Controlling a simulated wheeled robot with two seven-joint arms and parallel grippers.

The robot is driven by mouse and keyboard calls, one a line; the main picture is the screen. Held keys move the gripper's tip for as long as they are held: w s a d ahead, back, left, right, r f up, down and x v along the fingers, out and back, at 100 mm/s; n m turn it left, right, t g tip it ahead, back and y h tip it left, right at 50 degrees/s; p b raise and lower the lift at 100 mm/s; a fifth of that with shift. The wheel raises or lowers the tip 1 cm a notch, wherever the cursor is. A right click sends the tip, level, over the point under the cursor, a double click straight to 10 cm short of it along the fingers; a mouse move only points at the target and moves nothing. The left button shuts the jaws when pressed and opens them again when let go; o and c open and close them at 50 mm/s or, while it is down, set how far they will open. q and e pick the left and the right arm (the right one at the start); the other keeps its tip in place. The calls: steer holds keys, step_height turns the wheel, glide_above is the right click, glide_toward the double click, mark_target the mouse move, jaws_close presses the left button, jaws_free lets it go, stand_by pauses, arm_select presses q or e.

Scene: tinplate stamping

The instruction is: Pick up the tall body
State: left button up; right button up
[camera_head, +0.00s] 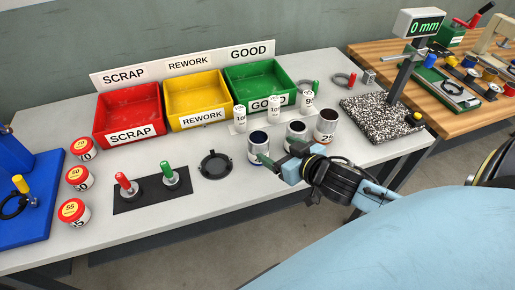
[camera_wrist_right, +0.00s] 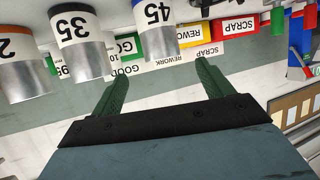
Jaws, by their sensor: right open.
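Three open-topped metal cans stand in a row near the table's front edge. The left can (camera_head: 258,150), the middle can (camera_head: 296,130) and the right can (camera_head: 326,126), marked 25, show in the head view. Which one is the tall body I cannot tell for sure. The wrist view shows cans marked 45 (camera_wrist_right: 153,38) and 35 (camera_wrist_right: 82,55), and one partly cut off (camera_wrist_right: 22,75). My right gripper (camera_head: 277,151) is open, its green fingers in front of the left and middle cans. It also shows in the wrist view (camera_wrist_right: 161,70) with nothing between its fingers. My left gripper is out of view.
Red (camera_head: 128,112), yellow (camera_head: 196,98) and green (camera_head: 262,82) bins stand behind. Small white cylinders (camera_head: 273,108) stand close behind the cans. A black ring fixture (camera_head: 214,165) and a black plate with plug gauges (camera_head: 152,190) lie left. A height gauge (camera_head: 385,115) stands right.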

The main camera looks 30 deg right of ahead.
mark_target(266, 143)
steer(key=x, duration=0.6)
steer(key=shift+w+f, duration=0.2)
steer(key=shift+f+b+x, duration=0.15)
steer(key=shift+b+x, duration=0.15)
steer(key=shift+x, duration=1)
steer(key=shift+f+b+x, duration=0.2)
steer(key=shift+b+x, duration=0.05)
steer(key=shift+x, duration=1)
steer(key=shift+s, duration=0.15)
steer(key=shift+c, duration=0.3)
steer(key=c, duration=1)
steer(key=shift+r, duration=0.1)
